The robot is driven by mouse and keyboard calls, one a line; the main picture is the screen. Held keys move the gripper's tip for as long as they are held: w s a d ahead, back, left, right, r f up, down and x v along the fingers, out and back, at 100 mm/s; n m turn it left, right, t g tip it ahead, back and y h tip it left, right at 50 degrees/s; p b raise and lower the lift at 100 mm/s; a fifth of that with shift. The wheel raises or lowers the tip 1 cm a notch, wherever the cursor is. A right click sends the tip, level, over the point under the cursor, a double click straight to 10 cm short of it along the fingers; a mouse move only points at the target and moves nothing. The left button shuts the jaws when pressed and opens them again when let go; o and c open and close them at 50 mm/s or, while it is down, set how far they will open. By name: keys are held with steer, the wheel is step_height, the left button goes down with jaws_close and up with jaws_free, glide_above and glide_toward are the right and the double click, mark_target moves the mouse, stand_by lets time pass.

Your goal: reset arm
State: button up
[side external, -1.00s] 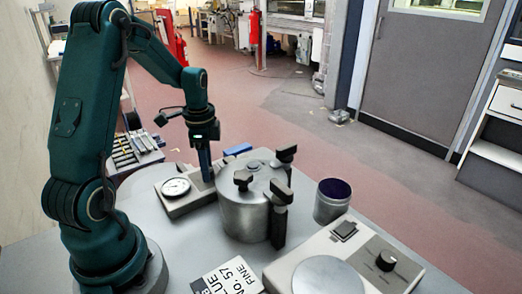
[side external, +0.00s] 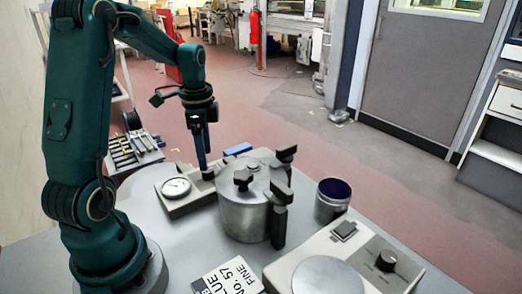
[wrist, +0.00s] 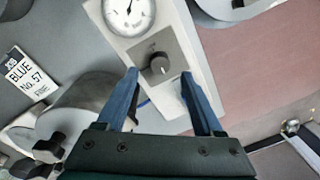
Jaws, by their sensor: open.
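My gripper (side external: 204,165) points down at the grey gauge unit (side external: 180,205), just above its right end in the side view. The wrist view shows my gripper (wrist: 159,74) open, with its two blue fingers apart and nothing held. The dark control knob (wrist: 158,66) of the unit appears between the fingertips, and the fingers look clear of it. The round white dial (wrist: 127,12) is beyond the fingers, partly cut off by the top edge.
A metal pot (side external: 243,215) with black clamp knobs stands close to the right of my gripper. An open tin (side external: 332,202) and a grey device (side external: 345,260) with a round plate are farther right. A "BLUE No. 57 FINE" label (side external: 230,278) lies in front. The air above is clear.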

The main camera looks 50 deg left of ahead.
steer(key=shift+r, duration=0.35)
steer(key=shift+d, duration=0.1)
steer(key=d+r+t, duration=0.1)
steer(key=d+r, duration=0.1)
steer(key=d, duration=0.2)
steer(key=d+r+m+t, duration=0.1)
steer(key=d+r, duration=0.2)
steer(key=d+r+t, duration=0.1)
steer(key=d+r, duration=0.2)
steer(key=d, duration=0.1)
steer(key=shift+s+d+r+m+y, duration=0.15)
steer(key=shift+d+m+y, duration=0.15)
steer(key=shift+y, duration=0.1)
steer(key=s+d+f+n+t+h, duration=0.1)
steer(key=s+d+n+t, duration=0.1)
steer(key=s+d+n, duration=0.5)
steer(key=shift+s+f+n, duration=0.2)
steer(key=shift+s+n, duration=0.3)
steer(key=shift+n, duration=0.2)
stand_by(3.9)
